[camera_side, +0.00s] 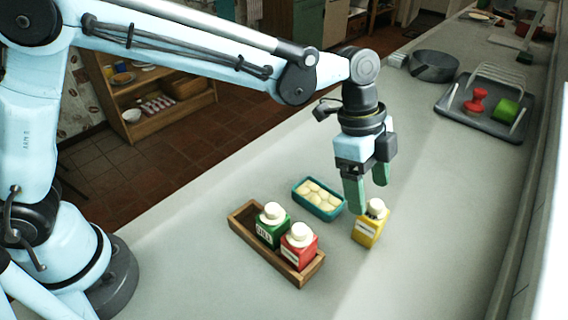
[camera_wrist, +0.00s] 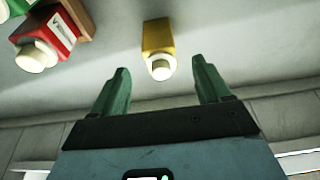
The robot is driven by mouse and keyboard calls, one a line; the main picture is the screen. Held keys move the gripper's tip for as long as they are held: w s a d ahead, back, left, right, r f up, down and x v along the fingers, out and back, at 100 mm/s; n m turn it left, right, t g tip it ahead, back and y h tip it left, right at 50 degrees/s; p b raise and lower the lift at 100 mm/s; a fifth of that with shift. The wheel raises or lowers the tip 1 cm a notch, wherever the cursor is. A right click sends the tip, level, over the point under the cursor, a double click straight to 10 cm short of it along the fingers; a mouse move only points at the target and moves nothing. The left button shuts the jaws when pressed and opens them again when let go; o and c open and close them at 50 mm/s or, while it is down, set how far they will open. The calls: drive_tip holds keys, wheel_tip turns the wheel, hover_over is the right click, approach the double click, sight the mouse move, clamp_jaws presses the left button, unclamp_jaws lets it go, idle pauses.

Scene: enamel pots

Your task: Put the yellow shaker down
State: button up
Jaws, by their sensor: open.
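The yellow shaker (camera_side: 369,228) with a white cap stands upright on the grey counter, to the right of the wooden box. It also shows in the wrist view (camera_wrist: 157,37), beyond and between the fingertips, with nothing touching it there. My gripper (camera_side: 368,205) is open and empty, with its green fingers just above the shaker's cap in the side view. Both fingers also show in the wrist view (camera_wrist: 160,75), spread apart.
A wooden box (camera_side: 243,237) holds a green shaker (camera_side: 268,232) and a red shaker (camera_side: 300,251); its left end is empty. A teal dish (camera_side: 328,212) of pale round pieces sits behind it. A dark pan (camera_side: 433,68) and a rack tray (camera_side: 456,112) stand at the back right.

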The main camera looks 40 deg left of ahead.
drive_tip(key=v, duration=0.7)
drive_tip(key=s+a+f+n+t+y, duration=0.1)
drive_tip(key=s+a+n+t, duration=0.2)
drive_tip(key=a+n, duration=0.6)
drive_tip(key=s+a+f+n+t+y, duration=0.1)
drive_tip(key=s+a+n+t, duration=0.3)
drive_tip(key=a, duration=1.2)
drive_tip(key=s+n+y, duration=0.1)
drive_tip(key=s+n, duration=0.3)
drive_tip(key=n, duration=0.1)
drive_tip(key=shift+f, duration=0.4)
drive_tip(key=shift+a, duration=0.15)
